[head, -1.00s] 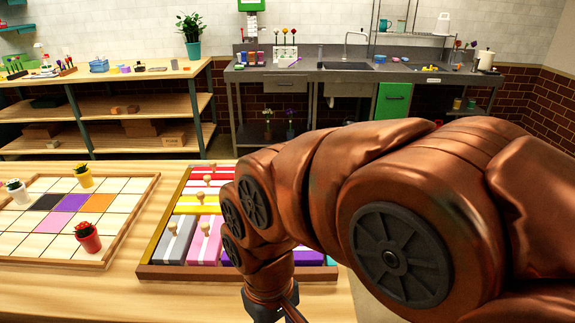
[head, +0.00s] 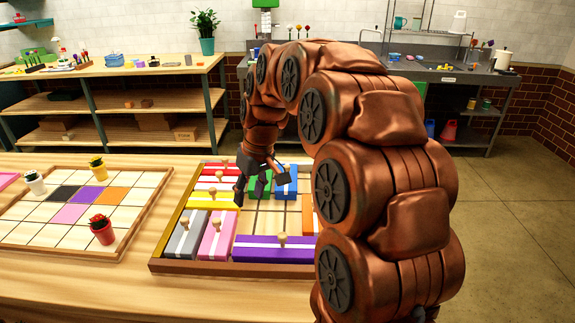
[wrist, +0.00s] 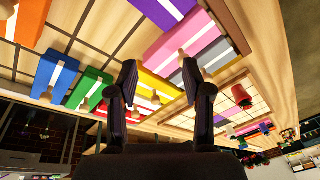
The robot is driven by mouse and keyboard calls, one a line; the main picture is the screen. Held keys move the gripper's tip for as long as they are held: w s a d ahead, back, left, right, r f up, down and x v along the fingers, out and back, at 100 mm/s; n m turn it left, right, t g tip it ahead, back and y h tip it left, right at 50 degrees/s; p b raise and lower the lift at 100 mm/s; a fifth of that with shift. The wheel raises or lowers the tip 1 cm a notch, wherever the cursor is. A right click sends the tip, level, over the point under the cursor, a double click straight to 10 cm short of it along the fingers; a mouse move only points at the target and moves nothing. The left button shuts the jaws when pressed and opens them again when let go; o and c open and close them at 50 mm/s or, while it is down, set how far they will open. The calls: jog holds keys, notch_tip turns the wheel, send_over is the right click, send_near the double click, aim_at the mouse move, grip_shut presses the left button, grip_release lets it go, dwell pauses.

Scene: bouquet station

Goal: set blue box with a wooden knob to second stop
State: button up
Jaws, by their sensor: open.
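The blue box (head: 287,187), with a white stripe and a wooden knob (head: 279,168), sits at the back of the sliding-block tray (head: 225,268), right of the green box (head: 262,186). In the wrist view the blue box (wrist: 53,82) is at left with its knob facing the lower edge, beside the green box (wrist: 88,92). My gripper (head: 251,190) is over the back middle of the tray, left of the blue box, near the green and yellow boxes. In the wrist view its two fingers (wrist: 160,72) are spread apart with nothing between them.
A grid board (head: 130,225) with small flower pots lies to the left.

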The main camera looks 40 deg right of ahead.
jog(key=w+d+t, duration=0.2)
jog(key=w+d, duration=0.8)
jog(key=d, duration=0.2)
jog(key=h, duration=0.1)
send_near(287, 166)
jog(key=f, duration=0.2)
jog(key=shift+t, duration=0.4)
jog(key=shift+p+x, duration=1.4)
jog(key=shift+x, duration=2.25)
jog(key=shift+a, duration=0.1)
jog(key=shift+c, duration=0.3)
grip_shut()
jog(key=shift+r, duration=0.1)
